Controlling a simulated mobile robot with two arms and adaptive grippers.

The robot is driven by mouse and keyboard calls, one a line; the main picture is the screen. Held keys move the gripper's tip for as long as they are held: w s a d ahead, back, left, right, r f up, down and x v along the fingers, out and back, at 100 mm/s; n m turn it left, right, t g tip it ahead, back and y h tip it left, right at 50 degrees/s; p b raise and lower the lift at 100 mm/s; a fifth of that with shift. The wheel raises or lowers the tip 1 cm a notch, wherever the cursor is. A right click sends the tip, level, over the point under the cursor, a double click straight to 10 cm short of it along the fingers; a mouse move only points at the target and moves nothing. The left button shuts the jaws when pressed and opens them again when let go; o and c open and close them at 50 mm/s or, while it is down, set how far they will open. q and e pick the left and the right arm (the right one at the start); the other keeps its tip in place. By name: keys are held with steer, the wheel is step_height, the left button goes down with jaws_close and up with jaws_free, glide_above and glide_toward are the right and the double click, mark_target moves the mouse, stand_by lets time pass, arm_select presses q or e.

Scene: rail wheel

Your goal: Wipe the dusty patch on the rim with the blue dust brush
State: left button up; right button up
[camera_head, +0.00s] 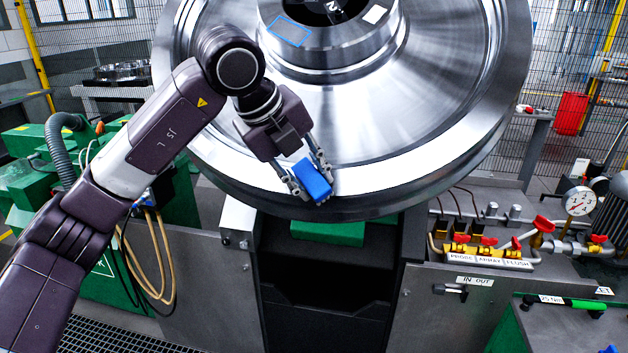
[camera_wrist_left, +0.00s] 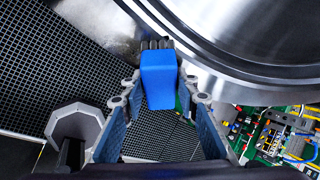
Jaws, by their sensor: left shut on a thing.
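The big steel wheel (camera_head: 430,125) fills the upper middle of the head view, its rim along its lower edge. My left gripper (camera_head: 306,186) is shut on the blue dust brush (camera_head: 313,180), in front of the lower rim. In the left wrist view the blue brush body (camera_wrist_left: 159,80) sits between the fingers of my left gripper (camera_wrist_left: 162,95). Its dark bristles (camera_wrist_left: 157,43) point at the rim (camera_wrist_left: 205,68); I cannot tell whether they touch. A pale, blotchy area (camera_wrist_left: 112,28) left of the bristles may be the dusty patch. My right gripper is not in view.
A grey stand with a dark opening (camera_head: 325,285) is below the wheel. Red-handled valves (camera_head: 475,240) and a gauge (camera_head: 580,201) stand at the right. Green machinery and hoses (camera_head: 62,140) are at the left. The wheel's hub (camera_head: 335,50) stands out above.

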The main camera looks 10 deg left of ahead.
mark_target(283, 186)
arm_select(q)
steer(key=shift+w+a+b, duration=0.1)
steer(key=shift+a+b, duration=0.45)
steer(key=shift+a, duration=3)
steer(key=shift+d, duration=0.15)
steer(key=shift+s+r, duration=0.3)
steer(key=shift+r, duration=0.15)
steer(key=shift+s+r+p, duration=0.55)
steer(key=shift+s+r, duration=1.15)
steer(key=shift+s, duration=0.15)
steer(key=shift+s+r+p, duration=0.3)
steer(key=shift+s+r, duration=0.75)
steer(key=shift+r, duration=0.05)
